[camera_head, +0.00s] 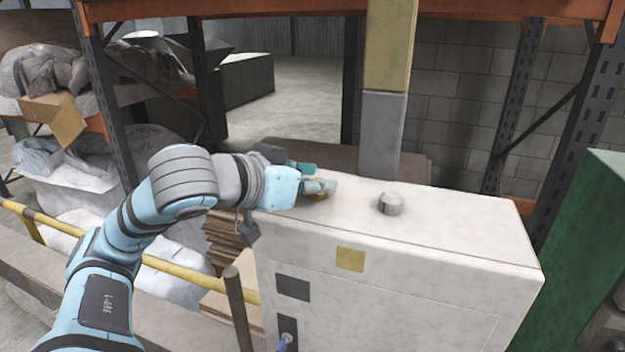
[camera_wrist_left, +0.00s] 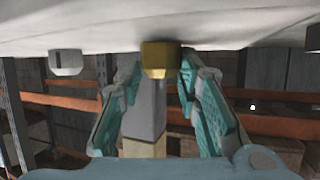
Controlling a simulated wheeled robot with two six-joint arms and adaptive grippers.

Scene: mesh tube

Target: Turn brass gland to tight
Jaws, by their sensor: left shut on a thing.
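The brass gland (camera_head: 319,196) sits on the top face of a white cabinet (camera_head: 450,232), near its left end. My left gripper (camera_head: 322,184) reaches in from the left, low over the cabinet top, with its teal-lined fingers around the gland and partly hiding it. In the left wrist view, which is upside down, the gland (camera_wrist_left: 160,58) lies between the two fingertips, against the white surface. The left gripper is shut on it. Any mark showing how far the gland is turned cannot be made out. My right gripper is not in view.
A round grey metal fitting (camera_head: 391,204) stands on the cabinet top to the right. A grey and yellow post (camera_head: 382,130) rises behind the cabinet. A green cabinet (camera_head: 590,240) is at the far right. A yellow rail (camera_head: 165,262) runs at the left.

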